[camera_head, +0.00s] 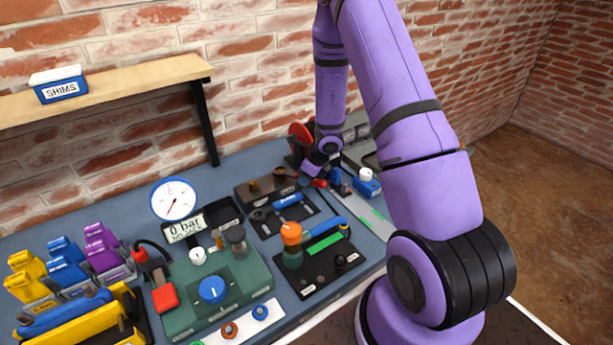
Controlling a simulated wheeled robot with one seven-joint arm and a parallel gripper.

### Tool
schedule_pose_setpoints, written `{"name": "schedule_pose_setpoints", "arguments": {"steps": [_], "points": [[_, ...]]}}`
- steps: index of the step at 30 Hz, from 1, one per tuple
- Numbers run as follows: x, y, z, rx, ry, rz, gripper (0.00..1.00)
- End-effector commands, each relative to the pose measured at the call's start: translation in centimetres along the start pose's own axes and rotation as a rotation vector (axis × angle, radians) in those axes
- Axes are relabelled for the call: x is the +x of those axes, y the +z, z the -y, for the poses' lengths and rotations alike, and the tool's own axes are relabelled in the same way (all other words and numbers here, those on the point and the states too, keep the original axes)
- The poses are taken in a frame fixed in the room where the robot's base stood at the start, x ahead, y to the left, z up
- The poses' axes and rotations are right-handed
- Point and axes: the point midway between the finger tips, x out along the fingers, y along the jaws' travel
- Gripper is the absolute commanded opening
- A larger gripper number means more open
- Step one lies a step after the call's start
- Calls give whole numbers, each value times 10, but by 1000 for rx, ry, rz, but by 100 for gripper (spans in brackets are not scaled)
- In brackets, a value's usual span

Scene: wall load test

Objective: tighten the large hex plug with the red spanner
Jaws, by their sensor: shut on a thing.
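My gripper (309,168) is at the back of the bench, below the end of my purple arm. It is small and partly hidden by my wrist. A red shaft with a dark end, which looks like the red spanner (287,172), reaches left from the gripper towards a dark block (262,191). The gripper appears shut on this spanner. The block carries dark round fittings on top. The large hex plug seems to be among them, but I cannot make it out for certain, nor tell whether the spanner's head is around it or beside it.
A blue-handled tool (288,201) lies in front of the block. A green pump unit (218,292), a gauge (174,199) and a black plate with an orange-topped fitting (291,233) fill the front. A red-handled tool (319,183) lies close to my gripper. A shelf (110,91) overhangs at left.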

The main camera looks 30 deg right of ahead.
Motion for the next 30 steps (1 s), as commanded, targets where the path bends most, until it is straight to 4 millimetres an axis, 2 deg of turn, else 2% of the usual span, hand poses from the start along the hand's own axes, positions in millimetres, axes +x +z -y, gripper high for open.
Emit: {"name": "schedule_pose_setpoints", "arguments": {"steps": [30], "points": [[10,-4,0,-1,-1,0,2]]}}
